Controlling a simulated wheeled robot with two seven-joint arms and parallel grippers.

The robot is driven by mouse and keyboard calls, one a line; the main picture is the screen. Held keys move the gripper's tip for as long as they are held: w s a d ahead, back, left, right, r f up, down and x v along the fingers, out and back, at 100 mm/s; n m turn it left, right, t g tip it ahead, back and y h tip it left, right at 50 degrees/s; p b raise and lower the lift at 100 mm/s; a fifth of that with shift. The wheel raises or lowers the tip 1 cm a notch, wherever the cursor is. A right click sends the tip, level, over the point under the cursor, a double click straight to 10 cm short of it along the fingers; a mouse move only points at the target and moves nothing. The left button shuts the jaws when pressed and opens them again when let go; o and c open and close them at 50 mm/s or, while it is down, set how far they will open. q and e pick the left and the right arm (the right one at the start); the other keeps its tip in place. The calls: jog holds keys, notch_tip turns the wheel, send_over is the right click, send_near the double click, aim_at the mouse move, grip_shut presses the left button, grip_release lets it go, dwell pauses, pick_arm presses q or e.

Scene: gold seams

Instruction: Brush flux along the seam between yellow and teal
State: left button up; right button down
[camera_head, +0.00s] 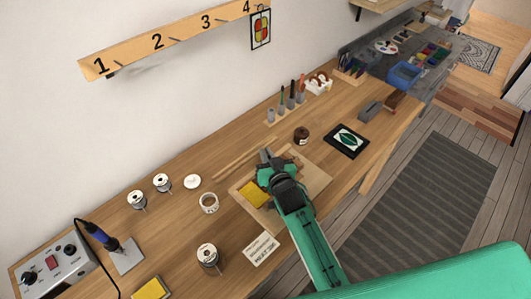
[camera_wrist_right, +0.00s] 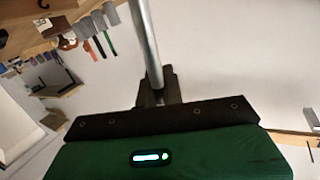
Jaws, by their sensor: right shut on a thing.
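A yellow glass piece (camera_head: 252,194) lies on the wooden work board (camera_head: 316,183) on the bench. My right gripper (camera_head: 267,160) reaches over the board from the lower right, just to the right of and beyond the yellow piece. In the right wrist view the right gripper (camera_wrist_right: 158,85) is shut on a grey metal rod-like handle (camera_wrist_right: 146,40), probably the flux brush. The brush tip cannot be made out. The teal piece and its seam with yellow are not visible, probably hidden under my gripper and arm. My left gripper is not in view.
A dark brown jar (camera_head: 301,136) stands behind the board. A black tile with a green leaf (camera_head: 347,140) lies to its right. A tape roll (camera_head: 209,203), solder spools (camera_head: 137,200) and a printed card (camera_head: 261,249) surround the board. A soldering iron (camera_head: 101,236) stands at left.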

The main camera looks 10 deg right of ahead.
jog(key=shift+s+d+p, duration=0.75)
jog(key=shift+s, duration=0.35)
dwell(0.6)
